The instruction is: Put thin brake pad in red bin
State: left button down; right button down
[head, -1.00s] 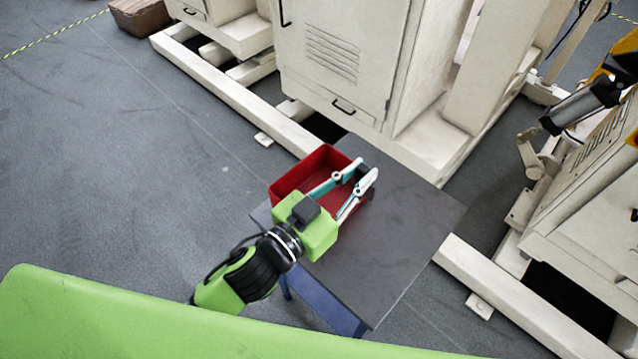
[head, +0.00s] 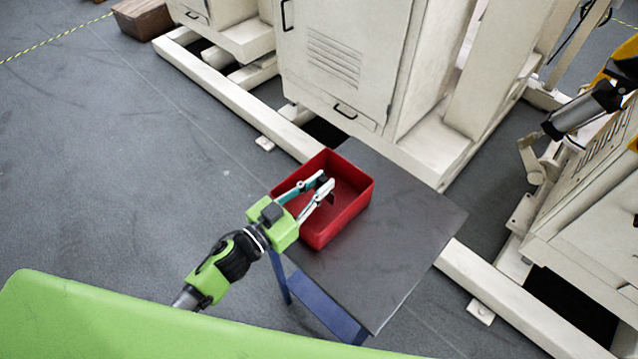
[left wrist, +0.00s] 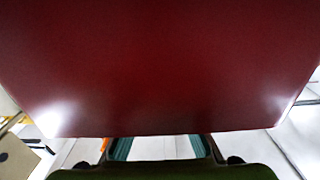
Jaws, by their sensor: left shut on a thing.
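The red bin (head: 352,213) stands on the dark table top, open side up. My left gripper (head: 325,184) reaches in from the left, and its fingertips are over the inside of the bin. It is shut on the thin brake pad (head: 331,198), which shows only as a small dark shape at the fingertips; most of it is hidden. In the left wrist view a red surface of the bin (left wrist: 160,65) fills most of the picture, and the teal finger parts show at the bottom edge. My right gripper is not in view.
The dark table (head: 415,215) has free room right of the bin. A pale machine cabinet (head: 340,65) stands close behind the table. Another machine (head: 590,200) stands at the right. A brown box (head: 142,18) lies on the floor at the far left.

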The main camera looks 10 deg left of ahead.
pick_arm(q)
jog(key=shift+f+b, duration=0.3)
jog(key=shift+f, duration=0.1)
jog(key=shift+s+f, duration=0.1)
jog(key=shift+f, duration=0.05)
